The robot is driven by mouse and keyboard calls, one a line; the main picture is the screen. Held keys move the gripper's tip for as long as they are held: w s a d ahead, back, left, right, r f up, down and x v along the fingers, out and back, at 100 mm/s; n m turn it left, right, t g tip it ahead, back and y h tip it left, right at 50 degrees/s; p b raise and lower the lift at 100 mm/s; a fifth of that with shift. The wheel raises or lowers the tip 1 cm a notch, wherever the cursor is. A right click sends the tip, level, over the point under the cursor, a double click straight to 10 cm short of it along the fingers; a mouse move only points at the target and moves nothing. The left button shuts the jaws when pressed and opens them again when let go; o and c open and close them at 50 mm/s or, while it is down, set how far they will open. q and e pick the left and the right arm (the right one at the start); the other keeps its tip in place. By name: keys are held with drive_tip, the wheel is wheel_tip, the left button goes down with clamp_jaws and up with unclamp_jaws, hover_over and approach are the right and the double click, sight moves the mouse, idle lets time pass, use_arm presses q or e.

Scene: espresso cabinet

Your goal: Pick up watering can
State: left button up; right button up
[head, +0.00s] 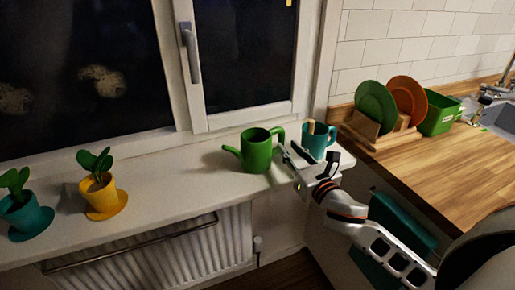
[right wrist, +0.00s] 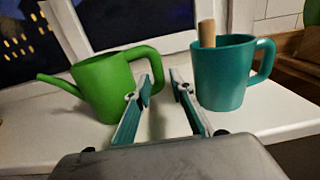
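The green watering can (head: 256,152) stands upright on the white windowsill, its spout to the left and its handle to the right. It also shows at the left in the right wrist view (right wrist: 103,88). My right gripper (head: 293,152) is at the sill, just right of the can. In the right wrist view its two fingers (right wrist: 162,88) are apart with nothing clamped between them. The left finger overlaps the can's handle in the picture; I cannot tell whether they touch. My left gripper is not in view.
A teal mug (head: 316,143) with a wooden stick in it stands close to the right finger. Potted plants in yellow (head: 103,199) and teal (head: 27,220) pots stand left on the sill (head: 180,180). A plate rack (head: 382,132) and green bin (head: 438,117) are on the wooden counter.

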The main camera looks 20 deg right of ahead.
sight(283, 141)
drive_tip(key=shift+w, duration=2.75)
drive_tip(key=shift+r, duration=0.1)
clamp_jaws()
